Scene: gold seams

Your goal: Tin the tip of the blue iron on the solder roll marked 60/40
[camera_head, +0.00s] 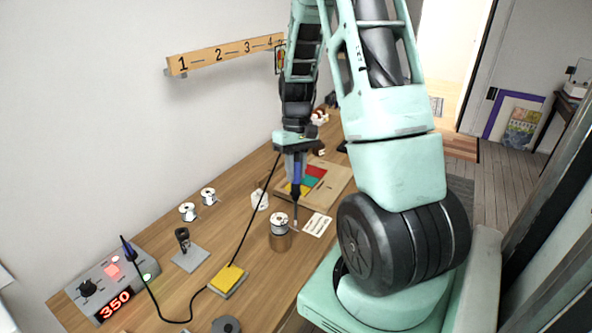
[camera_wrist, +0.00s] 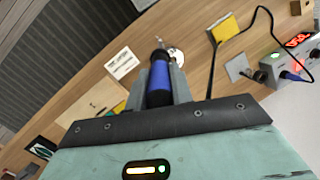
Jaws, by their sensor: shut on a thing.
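My gripper (camera_head: 296,160) is shut on the blue iron (camera_head: 296,172), which hangs tip down over the bench. The blue handle (camera_wrist: 160,80) also shows between the fingers in the wrist view. I cannot tell whether the tip touches the roll. Two more solder rolls, one nearer (camera_head: 187,212) and one farther (camera_head: 208,196), stand on the bench to the left. No roll's marking is readable.
The iron's black cord runs left to a station (camera_head: 110,284) showing 350. A yellow sponge (camera_head: 229,277) and an iron stand (camera_head: 188,255) lie between. A white card (camera_head: 317,224) and a wooden board with coloured patches (camera_head: 337,178) lie close to the iron.

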